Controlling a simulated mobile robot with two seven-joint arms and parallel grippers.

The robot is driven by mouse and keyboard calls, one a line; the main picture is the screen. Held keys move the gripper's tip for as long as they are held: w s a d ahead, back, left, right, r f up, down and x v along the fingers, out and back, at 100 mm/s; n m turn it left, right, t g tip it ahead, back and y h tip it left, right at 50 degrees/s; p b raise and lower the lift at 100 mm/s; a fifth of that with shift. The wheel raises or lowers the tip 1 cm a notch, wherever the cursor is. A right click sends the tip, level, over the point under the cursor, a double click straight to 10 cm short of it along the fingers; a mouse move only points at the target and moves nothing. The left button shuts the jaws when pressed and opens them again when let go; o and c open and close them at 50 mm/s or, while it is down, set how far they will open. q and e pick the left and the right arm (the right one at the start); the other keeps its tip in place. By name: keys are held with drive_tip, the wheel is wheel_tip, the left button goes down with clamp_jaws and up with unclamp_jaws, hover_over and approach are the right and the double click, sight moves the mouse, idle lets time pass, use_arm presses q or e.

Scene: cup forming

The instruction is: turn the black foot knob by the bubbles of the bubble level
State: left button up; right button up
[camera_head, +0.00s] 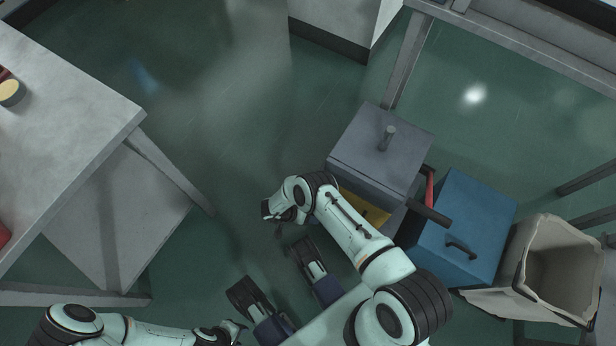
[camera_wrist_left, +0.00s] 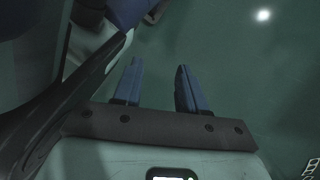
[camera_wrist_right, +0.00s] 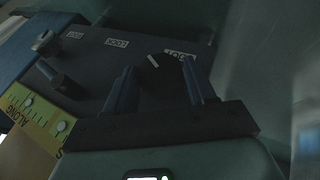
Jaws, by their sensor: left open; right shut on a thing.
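The black foot knob (camera_wrist_right: 152,63) with a white mark is on a dark panel (camera_wrist_right: 90,58) in the right wrist view, by an upside-down label that seems to read FOOT. My right gripper (camera_wrist_right: 158,74) has its fingers on both sides of the knob and is shut on it. The yellow bubble level (camera_wrist_right: 40,118), marked ALONG, is at the lower left of that view; its bubbles are too small to read surely. In the head view my right fingertips cannot be made out. My left gripper (camera_wrist_left: 160,66) is open and empty over green floor; it also shows in the head view (camera_head: 236,329).
A dark lever (camera_wrist_right: 62,80) and a silver knob (camera_wrist_right: 45,41) are on the same panel. In the head view a grey box-shaped unit (camera_head: 375,150), a blue box (camera_head: 468,220) and a bin (camera_head: 540,275) stand at right. A grey table (camera_head: 70,110) is at left.

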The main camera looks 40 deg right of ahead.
idle(0.3)
drive_tip(key=o, duration=1)
drive_tip(key=shift+o, duration=0.2)
drive_tip(key=shift+r, duration=0.15)
use_arm(q)
drive_tip(key=shift+t, duration=0.8)
drive_tip(key=w, duration=0.1)
drive_tip(key=w+r+p, duration=0.1)
drive_tip(key=w, duration=0.1)
drive_tip(key=w+r+p, duration=0.1)
drive_tip(key=shift+w+d+r, duration=0.2)
drive_tip(key=shift+w+d, duration=0.1)
drive_tip(key=shift+w, duration=0.05)
use_arm(e)
drive_tip(key=v, duration=1.3)
drive_tip(key=shift+w+r, duration=0.1)
